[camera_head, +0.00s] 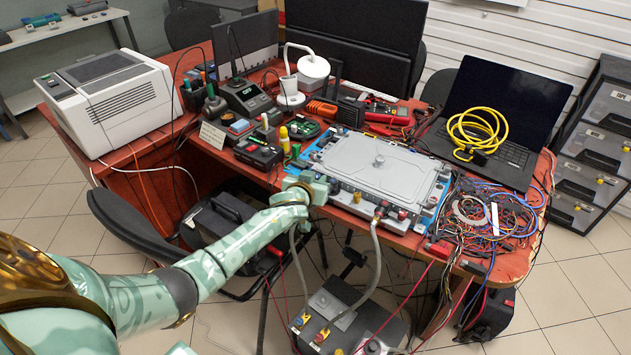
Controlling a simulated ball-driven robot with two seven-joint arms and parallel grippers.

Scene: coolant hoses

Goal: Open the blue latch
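A flat grey metal unit (385,172) with a round knob on top lies on a blue mat at the front of the red table. My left gripper (322,190) is at its front left corner, seen from behind and small. I cannot tell whether its fingers are open or shut, or whether they touch anything. A grey coolant hose (298,255) hangs down just below my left gripper; its upper end is hidden there. A second hose (377,255) runs from a red-marked fitting (380,211) on the front edge. No blue latch can be made out. My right gripper is out of view.
A dark box (345,312) below the table takes the hoses' lower ends. Tangled wires (487,215) and a laptop (505,105) are at right. A white printer (110,97) and small tools crowd the left. A black chair (130,225) stands near my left arm.

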